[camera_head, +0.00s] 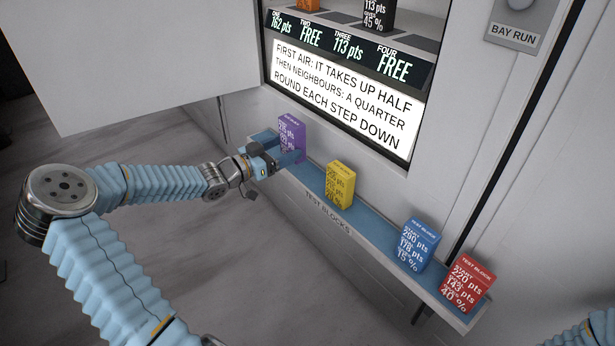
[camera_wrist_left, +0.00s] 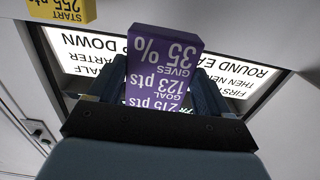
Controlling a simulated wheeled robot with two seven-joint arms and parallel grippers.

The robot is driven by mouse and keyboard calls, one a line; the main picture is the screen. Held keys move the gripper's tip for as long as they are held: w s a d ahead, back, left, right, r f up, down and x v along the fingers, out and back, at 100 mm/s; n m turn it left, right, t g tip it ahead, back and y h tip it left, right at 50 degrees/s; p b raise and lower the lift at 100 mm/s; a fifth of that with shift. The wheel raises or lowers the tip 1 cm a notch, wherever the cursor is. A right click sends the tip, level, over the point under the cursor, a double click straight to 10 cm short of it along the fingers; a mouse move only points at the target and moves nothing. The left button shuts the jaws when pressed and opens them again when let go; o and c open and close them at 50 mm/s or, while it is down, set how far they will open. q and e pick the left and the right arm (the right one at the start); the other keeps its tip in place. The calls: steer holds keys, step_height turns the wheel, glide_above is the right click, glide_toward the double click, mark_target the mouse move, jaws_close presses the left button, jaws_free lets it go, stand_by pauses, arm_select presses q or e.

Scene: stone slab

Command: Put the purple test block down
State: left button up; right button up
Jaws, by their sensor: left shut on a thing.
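The purple test block (camera_head: 291,134) is at the far left end of the blue-topped test block shelf (camera_head: 378,215), upright in the head view. My left gripper (camera_head: 284,160) is shut on its lower part. In the left wrist view the purple block (camera_wrist_left: 160,62) stands between the two fingers (camera_wrist_left: 160,98), its printed face toward the camera and upside down. I cannot tell whether its base touches the shelf. My right gripper is out of view; only a bit of my right arm shows at the lower right corner.
On the shelf to the right stand a yellow block (camera_head: 340,185), a blue block (camera_head: 419,245) and a red block (camera_head: 466,286). Behind is a lit sign (camera_head: 345,100) below a bay holding a dark block (camera_head: 379,14). A white door panel (camera_head: 150,60) hangs at upper left. A BAY RUN button panel (camera_head: 515,28) is at upper right.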

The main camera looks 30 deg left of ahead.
arm_select(q)
steer(key=w+d+f, duration=0.1)
steer(key=f, duration=0.1)
steer(key=w+d+f, duration=0.1)
steer(key=w, duration=0.1)
steer(key=w+f+b, duration=0.1)
steer(key=f, duration=0.1)
steer(key=shift+w+d+f, duration=0.2)
steer(key=shift+d+f, duration=0.1)
steer(key=shift+d, duration=0.1)
steer(key=shift+w+d+f+b, duration=0.1)
steer(key=shift+f+b, duration=0.05)
steer(key=shift+f, duration=0.75)
steer(key=shift+w+f+b, duration=0.1)
steer(key=shift+f+b, duration=0.05)
steer(key=shift+f, duration=0.7)
steer(key=shift+f, duration=0.1)
steer(key=shift+f, duration=0.15)
steer(key=o, duration=1.3)
steer(key=shift+o, duration=0.2)
steer(key=shift+s+r, duration=0.2)
steer(key=shift+s, duration=0.05)
steer(key=v, duration=1.1)
steer(key=shift+s+a+p, duration=0.2)
steer(key=shift+s+p, duration=0.05)
steer(key=shift+p, duration=0.2)
